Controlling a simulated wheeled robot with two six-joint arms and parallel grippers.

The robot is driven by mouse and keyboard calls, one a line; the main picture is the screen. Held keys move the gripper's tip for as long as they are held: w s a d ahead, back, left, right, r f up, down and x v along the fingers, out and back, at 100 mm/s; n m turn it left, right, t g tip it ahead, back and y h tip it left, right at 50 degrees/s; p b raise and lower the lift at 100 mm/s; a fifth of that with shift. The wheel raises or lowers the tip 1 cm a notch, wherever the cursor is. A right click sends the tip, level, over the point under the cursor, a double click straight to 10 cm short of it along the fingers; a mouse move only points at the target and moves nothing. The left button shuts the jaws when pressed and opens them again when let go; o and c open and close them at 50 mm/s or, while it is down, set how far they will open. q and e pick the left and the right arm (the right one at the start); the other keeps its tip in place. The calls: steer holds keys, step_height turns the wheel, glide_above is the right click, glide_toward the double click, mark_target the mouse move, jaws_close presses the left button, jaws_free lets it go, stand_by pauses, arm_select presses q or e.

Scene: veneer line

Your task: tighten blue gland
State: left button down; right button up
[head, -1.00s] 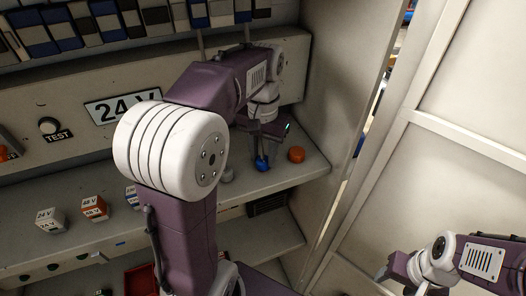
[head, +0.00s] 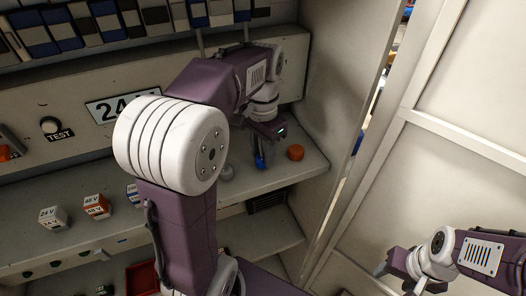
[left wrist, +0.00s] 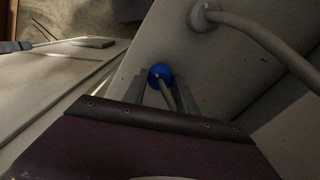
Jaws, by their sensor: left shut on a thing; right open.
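The blue gland (head: 259,163) stands on the grey ledge near its right end, below my left gripper (head: 261,159). In the left wrist view the blue gland (left wrist: 159,71) is a round cap with a grey cable coming out of it. My left gripper (left wrist: 163,77) has a finger on each side of it and is shut on it. The fingers and cable hide part of the gland.
An orange gland (head: 295,152) is right of the blue one, and a grey gland (head: 227,171) is left of it. A grey gland with a thick cable (left wrist: 203,14) shows in the left wrist view. A side wall (head: 340,110) stands close on the right. Small labelled cubes (head: 97,207) sit further left.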

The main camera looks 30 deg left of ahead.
mark_target(262, 157)
arm_select(q)
steer(key=shift+s+f, duration=0.15)
steer(key=shift+f, duration=0.1)
steer(key=c, duration=1)
jaws_free()
steer(key=shift+r, duration=0.1)
step_height(262, 157, up, 9)
